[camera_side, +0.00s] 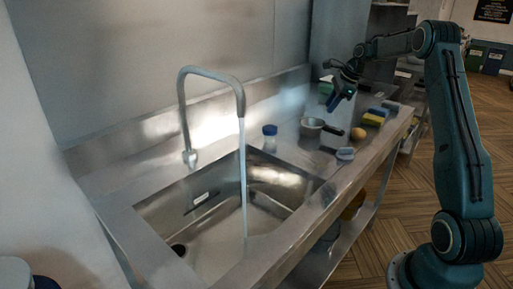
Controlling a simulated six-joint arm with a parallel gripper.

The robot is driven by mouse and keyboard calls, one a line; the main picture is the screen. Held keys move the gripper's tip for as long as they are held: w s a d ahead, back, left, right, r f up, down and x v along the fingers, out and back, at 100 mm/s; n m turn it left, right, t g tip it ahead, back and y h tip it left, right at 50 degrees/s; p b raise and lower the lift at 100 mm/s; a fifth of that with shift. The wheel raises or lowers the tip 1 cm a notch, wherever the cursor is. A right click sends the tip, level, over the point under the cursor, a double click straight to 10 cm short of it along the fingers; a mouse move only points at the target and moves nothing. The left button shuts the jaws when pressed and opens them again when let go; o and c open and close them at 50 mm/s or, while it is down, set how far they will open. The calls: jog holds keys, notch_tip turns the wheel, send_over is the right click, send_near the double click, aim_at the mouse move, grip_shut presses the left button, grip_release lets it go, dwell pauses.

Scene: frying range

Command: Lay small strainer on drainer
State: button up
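A small round metal vessel with a dark handle (312,124), likely the small strainer, sits on the steel counter right of the sink; its mesh is too small to make out. I cannot pick out a separate drainer; the bare steel top (296,148) beside the sink may be it. My gripper (336,103) points down above the counter, behind and to the right of the vessel and apart from it. Its fingers are small and dark, so their opening is unclear. I see nothing held in it.
The sink (262,205) has a tall tap (212,72) with water running. A blue-lidded jar (270,140), a small bluish-white container (345,155), a brown round item (358,134) and yellow-and-blue sponges (373,118) stand around the vessel. The counter's front edge is close.

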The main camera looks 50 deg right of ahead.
jog(key=shift+a, duration=0.1)
jog(key=s+a+r+n, duration=0.2)
jog(key=a+r+n, duration=0.2)
jog(key=a, duration=0.4)
jog(key=s+a+r+n, duration=0.3)
jog(key=a+r+n, duration=0.15)
jog(key=a, duration=0.45)
jog(key=s+a+r+n, duration=0.2)
jog(key=a+r+n, duration=0.25)
jog(key=a, duration=0.35)
jog(key=s+a+f+n, duration=0.2)
jog(key=s+a+n, duration=0.4)
jog(key=s, duration=0.4)
jog(key=s+a+f+n, duration=0.2)
jog(key=s+a+n, duration=0.5)
jog(key=s, duration=0.4)
jog(key=shift+f+n+t+h, duration=0.3)
jog(key=shift+f+n+t, duration=0.1)
jog(key=shift+n, duration=0.3)
